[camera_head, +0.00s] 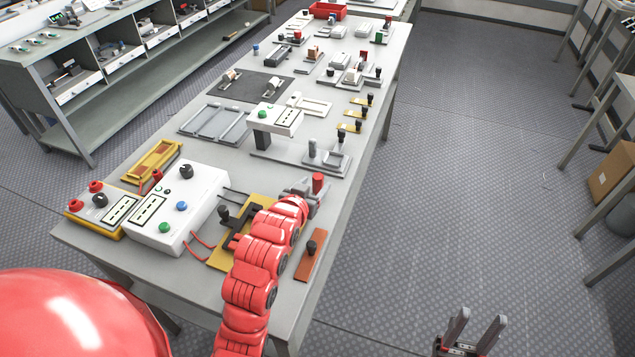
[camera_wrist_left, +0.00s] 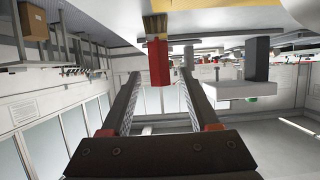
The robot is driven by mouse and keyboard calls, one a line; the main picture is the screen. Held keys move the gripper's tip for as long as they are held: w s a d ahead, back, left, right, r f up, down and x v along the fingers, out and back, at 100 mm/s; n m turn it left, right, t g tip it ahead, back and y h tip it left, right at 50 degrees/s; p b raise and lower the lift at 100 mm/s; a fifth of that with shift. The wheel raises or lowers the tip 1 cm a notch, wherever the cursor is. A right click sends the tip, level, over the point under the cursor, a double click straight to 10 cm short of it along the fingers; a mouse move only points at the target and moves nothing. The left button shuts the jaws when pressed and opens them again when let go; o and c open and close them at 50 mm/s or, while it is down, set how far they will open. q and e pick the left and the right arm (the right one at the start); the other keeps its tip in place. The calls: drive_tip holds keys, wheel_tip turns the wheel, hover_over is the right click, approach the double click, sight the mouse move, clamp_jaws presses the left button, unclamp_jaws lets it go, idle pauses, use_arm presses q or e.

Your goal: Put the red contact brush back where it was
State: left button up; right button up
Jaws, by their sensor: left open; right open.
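The red contact brush (camera_head: 318,182) stands upright near the right edge of the table, just beyond my left gripper (camera_head: 311,188). In the left wrist view, which is upside down, its red handle and tan bristle end (camera_wrist_left: 156,60) show between and just ahead of the fingertips. My left gripper (camera_wrist_left: 160,85) is open, its fingers on either side of the handle with gaps visible; it holds nothing. The brush's foot is partly hidden in the head view. My right gripper (camera_head: 470,337) is open and empty, off the table at the lower right.
A white test box (camera_head: 178,205) with wires and a yellow plate (camera_head: 222,260) lie left of my left arm. An orange-brown plate with a black knob (camera_head: 310,255) is to its right. A grey fixture (camera_head: 325,160) stands just behind the brush.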

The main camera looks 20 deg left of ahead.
use_arm(q)
drive_tip(key=shift+v, duration=1.05)
drive_tip(key=p+v, duration=0.6)
drive_tip(key=p, duration=0.3)
drive_tip(key=shift+s, duration=0.1)
